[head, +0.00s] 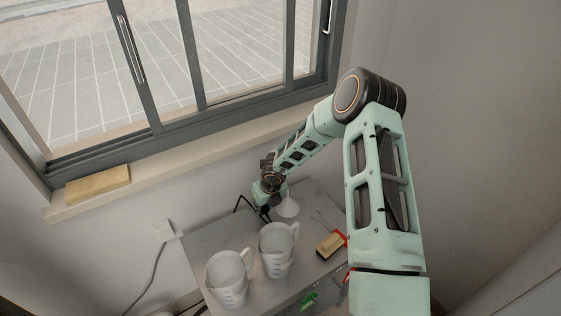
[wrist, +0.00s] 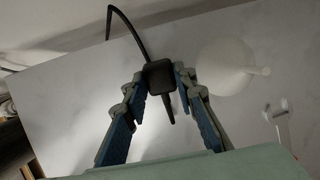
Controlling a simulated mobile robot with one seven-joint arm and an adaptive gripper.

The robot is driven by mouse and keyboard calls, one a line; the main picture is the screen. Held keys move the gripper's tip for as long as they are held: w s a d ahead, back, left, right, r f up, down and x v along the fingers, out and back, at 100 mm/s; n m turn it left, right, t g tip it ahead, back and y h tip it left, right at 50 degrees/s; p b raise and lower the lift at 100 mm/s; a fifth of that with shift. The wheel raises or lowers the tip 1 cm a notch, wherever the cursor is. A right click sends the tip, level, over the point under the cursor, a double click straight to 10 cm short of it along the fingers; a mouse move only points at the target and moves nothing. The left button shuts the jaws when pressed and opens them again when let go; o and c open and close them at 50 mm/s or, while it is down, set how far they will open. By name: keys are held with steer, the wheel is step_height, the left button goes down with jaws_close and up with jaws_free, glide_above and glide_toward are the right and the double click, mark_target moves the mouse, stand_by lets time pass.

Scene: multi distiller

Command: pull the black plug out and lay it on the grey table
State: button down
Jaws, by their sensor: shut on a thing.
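The black plug (wrist: 159,72) is between the fingers of my gripper (wrist: 162,82), which is shut on it. A dark narrow part points from the plug toward the palm. A black cable (wrist: 130,24) runs from the plug toward the wall side. In the head view my gripper (head: 266,208) is at the back of the grey table (head: 203,240); the plug is too small to make out there. The wrist view shows the grey table (wrist: 70,95) behind the plug; I cannot tell whether they touch.
A white funnel (head: 287,207) stands right beside my gripper. Two white measuring jugs (head: 227,279) (head: 276,250) stand in front. A white wall outlet (head: 164,231) is left of the table.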

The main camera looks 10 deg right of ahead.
steer(key=shift+f+b, duration=0.85)
steer(key=shift+f, duration=0.6)
steer(key=c, duration=1.5)
jaws_free()
steer(key=a+v, duration=0.1)
steer(key=v, duration=0.7)
steer(key=shift+d, duration=0.25)
steer(key=shift+s+r, duration=0.1)
steer(key=shift+r, duration=0.05)
step_height(320, 180, up, 12)
steer(key=p, duration=1.3)
